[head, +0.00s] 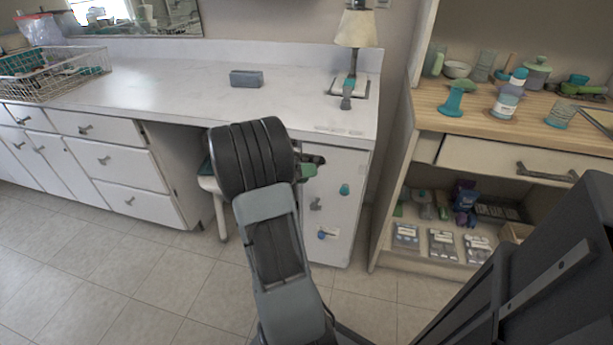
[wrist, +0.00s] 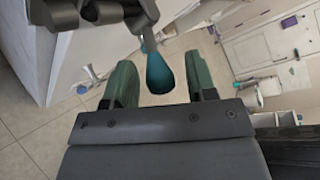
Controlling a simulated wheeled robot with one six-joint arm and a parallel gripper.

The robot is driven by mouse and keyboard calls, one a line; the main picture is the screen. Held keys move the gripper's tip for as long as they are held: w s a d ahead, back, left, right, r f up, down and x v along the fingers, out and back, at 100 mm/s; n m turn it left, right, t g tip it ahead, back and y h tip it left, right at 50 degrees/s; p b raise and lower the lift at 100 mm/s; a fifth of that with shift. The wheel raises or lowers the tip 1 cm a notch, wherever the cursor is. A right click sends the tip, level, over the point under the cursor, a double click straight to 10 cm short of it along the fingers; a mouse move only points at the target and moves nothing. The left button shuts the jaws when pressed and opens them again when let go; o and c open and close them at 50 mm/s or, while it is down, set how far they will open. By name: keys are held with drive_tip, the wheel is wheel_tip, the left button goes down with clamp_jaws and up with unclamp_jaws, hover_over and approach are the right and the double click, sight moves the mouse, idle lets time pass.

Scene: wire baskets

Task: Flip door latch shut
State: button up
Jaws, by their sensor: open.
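A small white cabinet door (head: 342,225) faces me under the right end of the counter. A grey latch (head: 315,204) is on it, with a teal knob (head: 344,189) above right and a small blue fitting (head: 322,235) below. My gripper (head: 310,168) is in front of the door's upper part, partly hidden by my wrist. In the wrist view its two green fingers (wrist: 161,88) are spread. A teal rounded piece (wrist: 160,73) shows in the gap; I cannot tell whether it is touched. A grey fitting, probably the latch (wrist: 92,73), lies left of the fingers.
The counter (head: 200,80) overhangs the door and carries a lamp (head: 355,35) and a grey box (head: 246,78). A wooden shelf unit (head: 440,115) with jars stands close on the right. A stool (head: 208,184) is left of the door. The tiled floor (head: 100,275) is clear.

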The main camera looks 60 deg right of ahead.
drive_tip(key=shift+s+d, duration=0.1)
drive_tip(key=shift+d, duration=0.05)
drive_tip(key=shift+c, duration=0.5)
clamp_jaws()
